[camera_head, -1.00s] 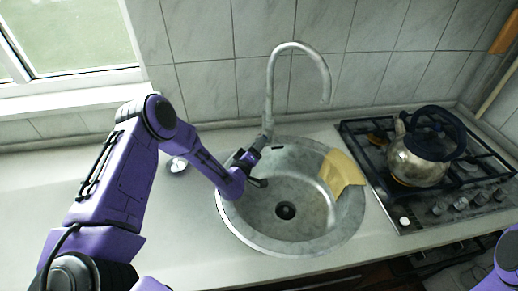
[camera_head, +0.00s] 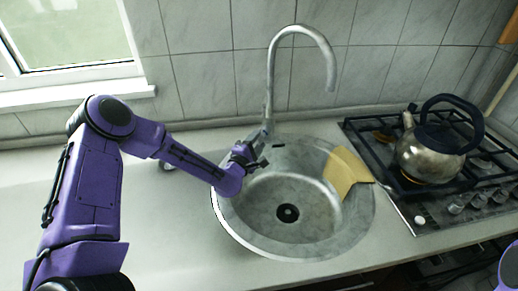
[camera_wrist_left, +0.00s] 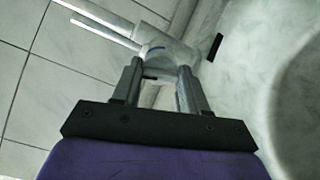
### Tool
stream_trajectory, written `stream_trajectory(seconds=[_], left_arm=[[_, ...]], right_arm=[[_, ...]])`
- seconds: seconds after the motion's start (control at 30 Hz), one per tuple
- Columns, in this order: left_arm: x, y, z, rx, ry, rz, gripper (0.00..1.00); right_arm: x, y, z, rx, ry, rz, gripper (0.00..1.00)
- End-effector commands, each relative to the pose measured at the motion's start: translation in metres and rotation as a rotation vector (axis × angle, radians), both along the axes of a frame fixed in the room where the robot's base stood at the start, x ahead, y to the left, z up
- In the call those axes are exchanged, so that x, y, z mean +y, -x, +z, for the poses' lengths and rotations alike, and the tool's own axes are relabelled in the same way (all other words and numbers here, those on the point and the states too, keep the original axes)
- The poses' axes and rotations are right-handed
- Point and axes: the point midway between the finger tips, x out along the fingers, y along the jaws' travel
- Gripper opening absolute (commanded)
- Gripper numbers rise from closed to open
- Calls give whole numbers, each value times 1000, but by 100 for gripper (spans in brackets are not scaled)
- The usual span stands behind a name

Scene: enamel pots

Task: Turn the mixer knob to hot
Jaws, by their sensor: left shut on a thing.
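The mixer (camera_head: 271,100) is a tall grey metal tap with a curved spout, standing at the back edge of the round sink (camera_head: 240,238). My left gripper (camera_head: 256,152) is at the base of the mixer, on its left side. In the left wrist view, the fingers (camera_wrist_left: 160,75) are closed around the mixer knob (camera_wrist_left: 166,50), a grey metal part with a small blue mark. Thin light rods stick out from it to the upper left. In the head view my gripper hides most of the knob. My right gripper is out of view.
A yellow cloth (camera_head: 345,170) hangs over the sink's right rim. A metal kettle (camera_head: 427,160) with a dark handle stands on the gas hob (camera_head: 398,190) at the right. A tiled wall (camera_head: 200,75) rises behind. The counter left of the sink is mostly clear.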

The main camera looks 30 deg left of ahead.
Motion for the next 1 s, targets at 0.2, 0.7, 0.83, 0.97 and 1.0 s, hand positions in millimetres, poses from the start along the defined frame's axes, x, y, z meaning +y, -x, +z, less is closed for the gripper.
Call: stream_trajectory(seconds=[0.2,0.7,0.83,0.97,1.0], left_arm=[[2,-1,-2,-14,176,6,12],[2,-1,1,-22,385,5,13],[2,-1,1,-22,397,3,13],[1,-1,1,-22,400,3,13],[1,-1,1,-22,400,3,13]], right_arm=[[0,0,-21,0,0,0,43],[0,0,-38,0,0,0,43],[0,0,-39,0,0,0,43],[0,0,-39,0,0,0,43],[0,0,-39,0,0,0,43]])
